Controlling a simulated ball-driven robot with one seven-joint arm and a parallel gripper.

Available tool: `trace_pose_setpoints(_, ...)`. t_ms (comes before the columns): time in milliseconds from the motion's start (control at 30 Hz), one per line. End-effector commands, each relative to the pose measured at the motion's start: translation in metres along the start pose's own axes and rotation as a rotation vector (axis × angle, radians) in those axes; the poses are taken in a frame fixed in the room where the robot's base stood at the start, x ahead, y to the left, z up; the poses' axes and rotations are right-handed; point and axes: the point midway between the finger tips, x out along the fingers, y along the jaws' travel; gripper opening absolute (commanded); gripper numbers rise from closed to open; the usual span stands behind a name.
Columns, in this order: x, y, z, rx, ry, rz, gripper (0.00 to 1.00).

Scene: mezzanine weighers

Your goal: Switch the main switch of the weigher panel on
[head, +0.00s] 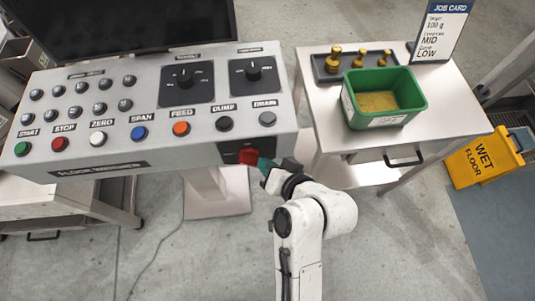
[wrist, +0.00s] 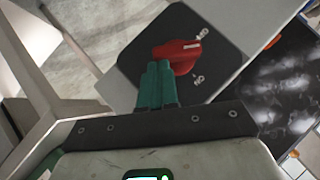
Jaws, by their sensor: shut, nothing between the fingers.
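The weigher panel (head: 165,110) is a light grey sloped console at the left and middle of the head view. Its main switch is a red rotary handle (head: 249,157) on a black plate on the front face, below the dump and drain buttons. In the wrist view the red handle (wrist: 178,54) shows with a white mark on it, set on the black plate (wrist: 215,42). My gripper (head: 264,163) has green fingers and is shut and empty. Its fingertips (wrist: 157,68) are right at the handle's near side; I cannot tell whether they touch it. The fingers hide part of the plate.
A side table (head: 320,100) at the right holds a green bin (head: 378,117), a tray with brass weights (head: 336,58) and a job card (head: 441,30). A yellow wet floor sign (head: 481,158) stands further right. The floor in front is clear.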

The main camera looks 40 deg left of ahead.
Motion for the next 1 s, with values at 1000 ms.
trace_pose_setpoints(1000,0.0039,0.0077,0.0036,0.131,0.0,-0.13,0.0)
